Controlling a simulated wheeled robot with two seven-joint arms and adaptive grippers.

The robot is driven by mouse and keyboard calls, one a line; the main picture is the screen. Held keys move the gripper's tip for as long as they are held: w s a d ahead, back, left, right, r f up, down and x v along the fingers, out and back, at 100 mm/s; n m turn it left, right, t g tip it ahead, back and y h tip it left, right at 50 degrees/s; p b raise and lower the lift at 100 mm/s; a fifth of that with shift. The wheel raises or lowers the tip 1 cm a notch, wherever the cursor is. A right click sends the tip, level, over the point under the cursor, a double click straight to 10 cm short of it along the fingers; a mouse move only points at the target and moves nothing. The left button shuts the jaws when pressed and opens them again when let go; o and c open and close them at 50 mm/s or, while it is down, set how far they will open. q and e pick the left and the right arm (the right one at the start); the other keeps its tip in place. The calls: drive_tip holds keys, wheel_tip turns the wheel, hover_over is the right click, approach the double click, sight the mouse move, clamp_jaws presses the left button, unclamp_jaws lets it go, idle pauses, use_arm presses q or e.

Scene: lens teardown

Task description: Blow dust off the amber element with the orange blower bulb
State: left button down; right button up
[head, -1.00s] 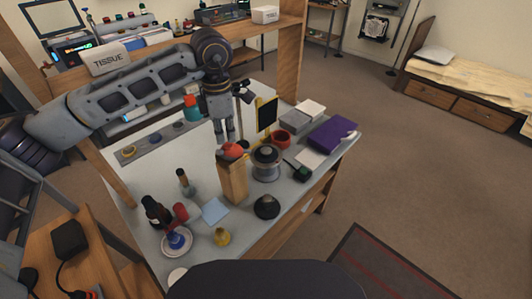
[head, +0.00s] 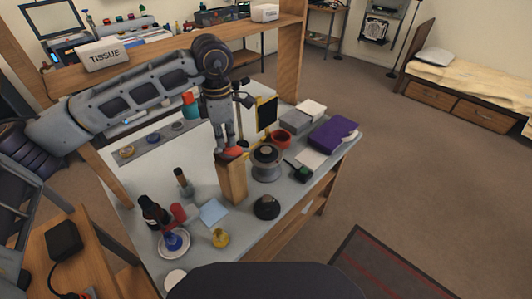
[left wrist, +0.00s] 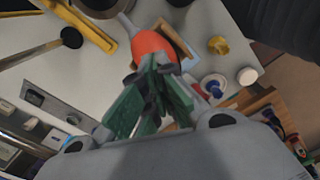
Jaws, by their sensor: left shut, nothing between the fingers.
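The orange blower bulb (head: 234,154) sits on top of an upright wooden block (head: 232,185) on the table. It also shows in the left wrist view (left wrist: 152,44), just beyond the green-padded fingertips. My left gripper (head: 227,146) points down at the bulb from above, its fingers shut with nothing between them. It partly covers the bulb in the head view; whether it touches the bulb I cannot tell. A small amber-toned round piece (head: 127,152), perhaps the amber element, lies on a grey strip at the table's left. Dust is too small to see. My right gripper is out of view.
A grey cylindrical device (head: 266,164) stands just right of the block. A purple case (head: 333,133) lies at the right edge.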

use_arm(q)
drive_tip(key=shift+f, duration=0.25)
drive_tip(key=shift+r, duration=0.2)
drive_tip(key=shift+r+p, duration=0.5)
drive_tip(key=shift+r, duration=1)
drive_tip(key=shift+r, duration=0.1)
drive_tip(key=shift+r+p, duration=1.15)
drive_tip(key=shift+r, duration=1.25)
drive_tip(key=shift+r, duration=0.1)
wheel_tip(320, 180, up, 9)
drive_tip(key=p, duration=0.9)
drive_tip(key=shift+r+p, duration=0.5)
drive_tip(key=shift+p, duration=0.05)
